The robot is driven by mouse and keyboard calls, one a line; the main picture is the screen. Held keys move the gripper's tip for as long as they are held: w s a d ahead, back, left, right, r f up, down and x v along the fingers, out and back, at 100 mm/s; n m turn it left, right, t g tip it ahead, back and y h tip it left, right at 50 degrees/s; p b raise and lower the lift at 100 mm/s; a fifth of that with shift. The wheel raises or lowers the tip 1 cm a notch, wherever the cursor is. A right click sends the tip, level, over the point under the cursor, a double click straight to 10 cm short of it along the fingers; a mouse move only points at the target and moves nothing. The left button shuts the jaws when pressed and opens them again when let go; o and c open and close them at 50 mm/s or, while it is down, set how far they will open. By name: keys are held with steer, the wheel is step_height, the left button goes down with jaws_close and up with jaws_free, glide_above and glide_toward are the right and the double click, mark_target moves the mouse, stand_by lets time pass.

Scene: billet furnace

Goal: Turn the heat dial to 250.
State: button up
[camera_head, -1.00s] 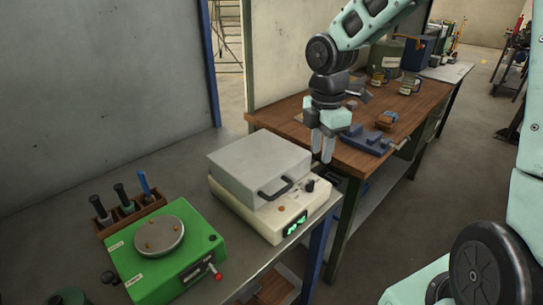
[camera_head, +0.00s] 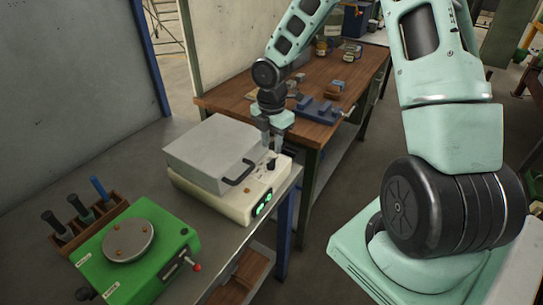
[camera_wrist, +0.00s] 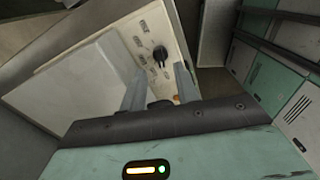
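The furnace is a cream box (camera_head: 235,208) with a grey lid (camera_head: 205,150) and a black handle, at the bench's right end. Its black heat dial (camera_head: 271,164) sits on the top panel beside the lid. In the wrist view the dial (camera_wrist: 160,53) has small markings around it, too small to read. A green lit display (camera_head: 263,204) on the front is unreadable. My gripper (camera_head: 272,146) is just above the dial, pointing down. In the wrist view my gripper (camera_wrist: 160,78) is open and empty, with the dial slightly beyond its fingertips, apparently not touching.
A green device (camera_head: 140,255) with a round plate and red-tipped lever stands left on the same bench. A wooden rack (camera_head: 88,225) holds several handled tools. A wooden workbench (camera_head: 235,98) with a blue vise (camera_head: 318,110) stands behind. An orange button (camera_wrist: 177,98) is near the dial.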

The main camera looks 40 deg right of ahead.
mark_target(272, 160)
steer(key=shift+f, duration=2.75)
jaws_close()
